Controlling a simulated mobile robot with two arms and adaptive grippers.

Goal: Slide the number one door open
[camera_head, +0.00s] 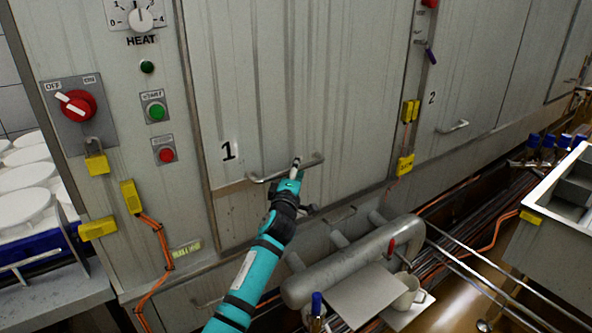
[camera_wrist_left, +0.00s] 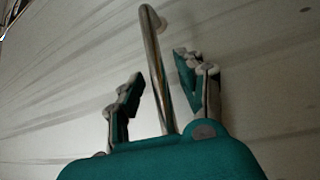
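The number one door (camera_head: 270,80) is a tall grey panel marked "1" in the head view. It sits in its frame and looks shut. A metal bar handle (camera_head: 262,179) runs across its lower part. My left gripper (camera_head: 296,168) is at the right half of this handle. In the left wrist view, the handle bar (camera_wrist_left: 157,70) passes between the two fingers of the left gripper (camera_wrist_left: 156,82). The fingers are apart, with a gap showing on each side of the bar. My right gripper is in neither view.
A grey cylinder (camera_head: 345,272) with pipes lies below the door, beside a white mug (camera_head: 408,294). Door number two (camera_head: 470,70) has its own handle (camera_head: 453,126) at right. A control panel with a red switch (camera_head: 77,105) stands at left.

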